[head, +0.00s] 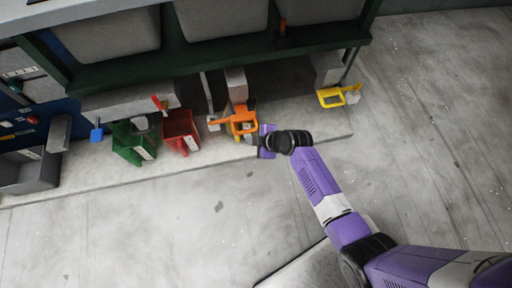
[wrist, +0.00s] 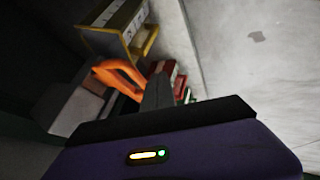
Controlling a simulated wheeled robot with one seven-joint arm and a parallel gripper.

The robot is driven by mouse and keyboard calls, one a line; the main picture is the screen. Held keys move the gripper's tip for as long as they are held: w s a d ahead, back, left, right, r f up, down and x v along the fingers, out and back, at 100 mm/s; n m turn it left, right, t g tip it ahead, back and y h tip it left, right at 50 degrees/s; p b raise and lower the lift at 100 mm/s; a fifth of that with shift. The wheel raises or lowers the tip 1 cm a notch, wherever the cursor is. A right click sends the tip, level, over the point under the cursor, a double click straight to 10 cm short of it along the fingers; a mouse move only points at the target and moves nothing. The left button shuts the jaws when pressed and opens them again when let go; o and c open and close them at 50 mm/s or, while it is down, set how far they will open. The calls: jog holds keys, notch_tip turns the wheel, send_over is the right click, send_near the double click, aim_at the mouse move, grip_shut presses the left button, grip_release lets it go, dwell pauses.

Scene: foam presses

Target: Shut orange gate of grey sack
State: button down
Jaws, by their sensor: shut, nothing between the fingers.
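The orange gate (head: 243,121) is a loop-shaped part in the head view, at the end of a grey block (head: 236,85) under the dark green frame. It also shows as an orange loop in the wrist view (wrist: 122,72). My gripper (head: 252,141) is at its lower right, beside the orange part. The fingers (wrist: 158,92) are shut with nothing held, close to the loop's right end; I cannot tell whether they touch it. Large grey sacks (head: 222,16) sit above in the frame; I cannot tell which one belongs to the orange gate.
A red box (head: 180,131), a green box (head: 132,144) and a blue part (head: 96,134) stand to the left along the pale ledge (head: 305,121). A yellow part (head: 331,97) is at the right. The concrete floor (head: 190,235) in front is clear.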

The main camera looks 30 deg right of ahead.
jog(key=shift+w+d+r, duration=0.15)
jog(key=shift+w+d, duration=0.05)
jog(key=shift+w, duration=0.4)
jog(key=w+b, duration=0.1)
jog(key=w, duration=0.1)
jog(key=w+d+b, duration=0.1)
jog(key=w, duration=0.1)
jog(key=shift+d+f, duration=0.15)
jog(key=shift+f, duration=0.05)
jog(key=shift+w+d+r+b, duration=0.15)
jog(key=shift+w+r+b, duration=0.1)
jog(key=shift+w+b, duration=0.1)
